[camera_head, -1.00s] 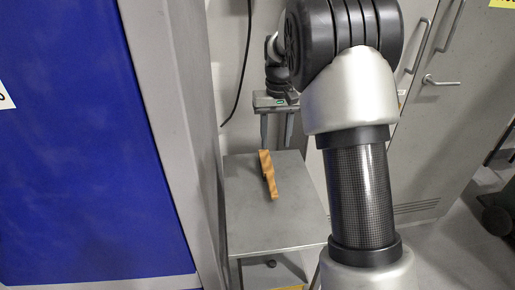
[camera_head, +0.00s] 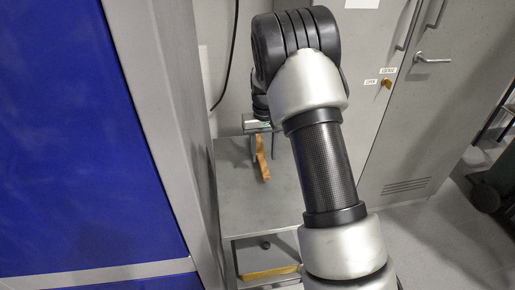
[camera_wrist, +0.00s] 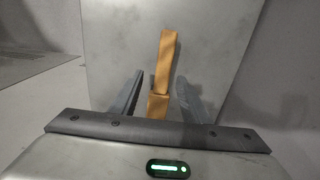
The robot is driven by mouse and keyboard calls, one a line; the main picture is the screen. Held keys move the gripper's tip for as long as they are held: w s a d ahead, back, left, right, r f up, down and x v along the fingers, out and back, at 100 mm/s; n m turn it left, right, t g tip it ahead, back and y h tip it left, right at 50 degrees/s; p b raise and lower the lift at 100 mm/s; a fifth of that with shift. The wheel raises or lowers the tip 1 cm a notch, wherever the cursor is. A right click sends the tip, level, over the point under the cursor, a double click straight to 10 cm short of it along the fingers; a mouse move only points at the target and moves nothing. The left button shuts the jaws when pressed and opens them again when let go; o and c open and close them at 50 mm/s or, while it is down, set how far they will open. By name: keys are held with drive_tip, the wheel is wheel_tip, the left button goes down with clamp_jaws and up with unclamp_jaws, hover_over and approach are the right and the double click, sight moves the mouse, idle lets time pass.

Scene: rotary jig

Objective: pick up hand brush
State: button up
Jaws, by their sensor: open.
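The hand brush (camera_head: 262,158) is an orange-brown wooden piece lying on the grey top of a small table (camera_head: 245,205). In the wrist view the brush (camera_wrist: 166,65) runs away from me, with its nearer end between my fingers. My gripper (camera_head: 262,150) is above the table at the brush, partly hidden behind my arm in the head view. In the wrist view my gripper (camera_wrist: 158,92) is open, one finger on each side of the brush with gaps to both. Whether the fingertips are level with the brush is hard to tell.
A blue panel with a grey frame (camera_head: 180,120) stands close to the left of the table. Grey cabinets (camera_head: 400,130) with handles stand to the right. A black cable (camera_head: 232,60) hangs on the wall behind. The front part of the tabletop is clear.

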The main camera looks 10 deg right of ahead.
sight(262, 160)
drive_tip(key=f, duration=0.5)
drive_tip(key=shift+w+a, duration=0.1)
drive_tip(key=shift+a, duration=0.1)
drive_tip(key=shift+r, duration=0.1)
clamp_jaws()
